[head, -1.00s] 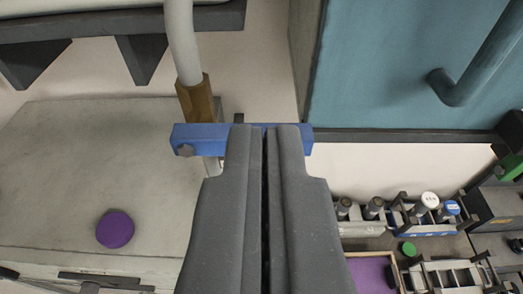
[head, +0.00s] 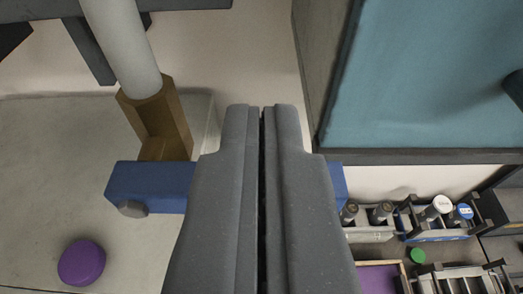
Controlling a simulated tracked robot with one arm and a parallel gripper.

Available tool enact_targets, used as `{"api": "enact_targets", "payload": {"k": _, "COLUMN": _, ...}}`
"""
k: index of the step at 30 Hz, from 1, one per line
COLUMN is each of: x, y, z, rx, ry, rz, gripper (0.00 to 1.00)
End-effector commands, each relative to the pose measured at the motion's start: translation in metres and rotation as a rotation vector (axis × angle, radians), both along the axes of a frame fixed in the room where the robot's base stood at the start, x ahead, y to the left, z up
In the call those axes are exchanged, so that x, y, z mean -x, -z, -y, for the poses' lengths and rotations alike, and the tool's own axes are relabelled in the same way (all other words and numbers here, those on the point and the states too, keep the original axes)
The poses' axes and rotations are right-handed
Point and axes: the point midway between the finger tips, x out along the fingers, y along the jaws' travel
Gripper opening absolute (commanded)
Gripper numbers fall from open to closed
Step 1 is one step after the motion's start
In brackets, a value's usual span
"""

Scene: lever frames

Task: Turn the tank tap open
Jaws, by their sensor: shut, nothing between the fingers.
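The tank tap has a blue lever handle (head: 150,187) that lies crosswise, with a grey bolt head at its left end. A brass hexagonal fitting (head: 158,120) joins the tap to a pale pipe (head: 120,45) coming down from above. My gripper (head: 262,108) is shut and empty, pointing up the picture. Its fingers cover the middle of the blue handle, and the handle's right end shows just past them. I cannot tell whether the fingers touch the handle.
A teal panel (head: 430,90) with a dark frame stands at the right. A purple knob (head: 82,262) lies on the pale surface at lower left. Racks with capped bottles (head: 437,207) and a green cap (head: 417,255) are at lower right. A dark bracket (head: 90,45) is at upper left.

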Motion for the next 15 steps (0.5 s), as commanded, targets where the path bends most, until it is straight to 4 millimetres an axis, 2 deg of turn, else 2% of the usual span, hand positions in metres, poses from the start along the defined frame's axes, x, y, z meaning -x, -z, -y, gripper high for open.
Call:
{"api": "enact_targets", "payload": {"k": 6, "x": -0.001, "y": 0.014, "z": 0.000, "rx": -0.001, "ry": 0.000, "rz": -0.003, "gripper": 0.00}}
{"api": "enact_targets", "payload": {"k": 15, "x": -0.001, "y": 0.020, "z": 0.000, "rx": -0.001, "ry": -0.001, "rz": -0.001, "gripper": 0.00}}
